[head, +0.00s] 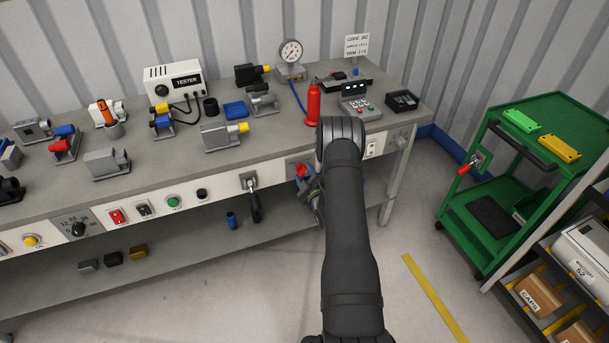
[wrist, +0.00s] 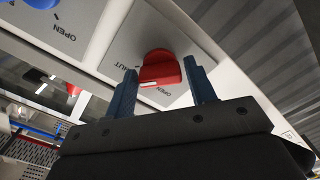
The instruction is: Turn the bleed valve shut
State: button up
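A red knob (wrist: 160,67) with a white mark sits on a grey plate (wrist: 118,48) lettered SHUT and OPEN in the wrist view. I take it as the bleed valve; no label naming it is readable. In the head view a red knob (head: 302,170) shows on the bench's front panel. My gripper (wrist: 160,66) has its blue fingers on either side of the knob, very close to it, with a thin gap seeming to show at the right finger. In the head view my arm partly hides the gripper (head: 306,183).
A blue knob (wrist: 40,3) on a neighbouring plate is at the wrist view's upper left. A black-handled lever (head: 254,200) hangs on the panel left of my gripper. A red bottle (head: 313,104) stands on the bench above. A green cart (head: 480,225) stands right; the floor between is clear.

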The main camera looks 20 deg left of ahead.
jog(key=c, duration=0.6)
jog(key=shift+m, duration=0.9)
jog(key=o, duration=1)
jog(key=v, duration=1.7)
jog(key=shift+s+d+r, duration=0.1)
jog(key=shift+s+d, duration=0.05)
jog(key=x, duration=1.7)
